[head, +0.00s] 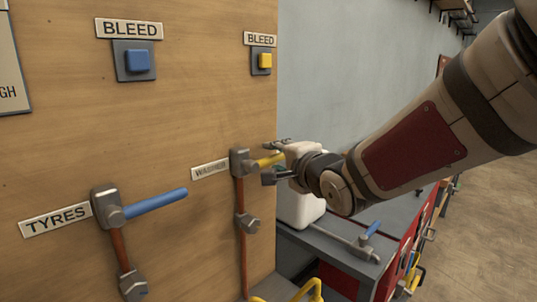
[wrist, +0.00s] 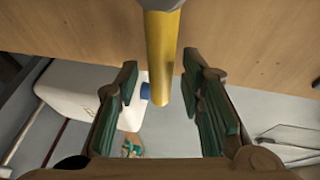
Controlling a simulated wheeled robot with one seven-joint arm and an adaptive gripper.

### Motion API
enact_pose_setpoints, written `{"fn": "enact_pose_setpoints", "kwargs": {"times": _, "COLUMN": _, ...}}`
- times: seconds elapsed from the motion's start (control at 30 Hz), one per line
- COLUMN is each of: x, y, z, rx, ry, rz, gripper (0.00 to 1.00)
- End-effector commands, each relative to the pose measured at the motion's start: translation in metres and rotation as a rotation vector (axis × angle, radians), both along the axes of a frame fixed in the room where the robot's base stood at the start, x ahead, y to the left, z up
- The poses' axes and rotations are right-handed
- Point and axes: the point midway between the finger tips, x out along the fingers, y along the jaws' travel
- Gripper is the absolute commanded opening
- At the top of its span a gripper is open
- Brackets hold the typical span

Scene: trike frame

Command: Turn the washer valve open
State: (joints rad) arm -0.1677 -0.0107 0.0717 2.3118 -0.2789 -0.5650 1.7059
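The washer valve (head: 240,163) is mounted on the wooden panel beside a label reading WASHER. Its yellow handle (head: 268,160) points to the right, across its vertical red pipe. In the wrist view the yellow handle (wrist: 163,55) reaches down from the grey valve body at the top edge. My gripper (head: 275,162) is at the handle's free end in the head view. In the wrist view its green-padded fingers (wrist: 170,100) are apart, one on each side of the handle, with visible gaps. The head view partly hides the handle's end behind the gripper.
The tyres valve (head: 106,205) with a blue handle (head: 157,203) is on the panel at lower left. A blue bleed button (head: 138,61) and a yellow one (head: 264,60) sit above. A white container (head: 298,210) stands on a grey bench (head: 330,250) behind my gripper.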

Motion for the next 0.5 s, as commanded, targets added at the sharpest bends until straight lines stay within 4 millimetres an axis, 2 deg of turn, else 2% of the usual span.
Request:
{"fn": "enact_pose_setpoints", "kwargs": {"times": 0.3, "x": -0.0003, "y": -0.0008, "z": -0.0003, "rx": 0.000, "ry": 0.000, "rz": 0.000, "gripper": 0.36}}
{"fn": "enact_pose_setpoints", "kwargs": {"times": 0.47, "x": -0.0002, "y": -0.0007, "z": -0.0003, "rx": 0.000, "ry": 0.000, "rz": 0.000, "gripper": 0.00}}
{"fn": "enact_pose_setpoints", "kwargs": {"times": 0.5, "x": -0.0001, "y": -0.0006, "z": -0.0003, "rx": 0.000, "ry": 0.000, "rz": 0.000, "gripper": 0.00}}
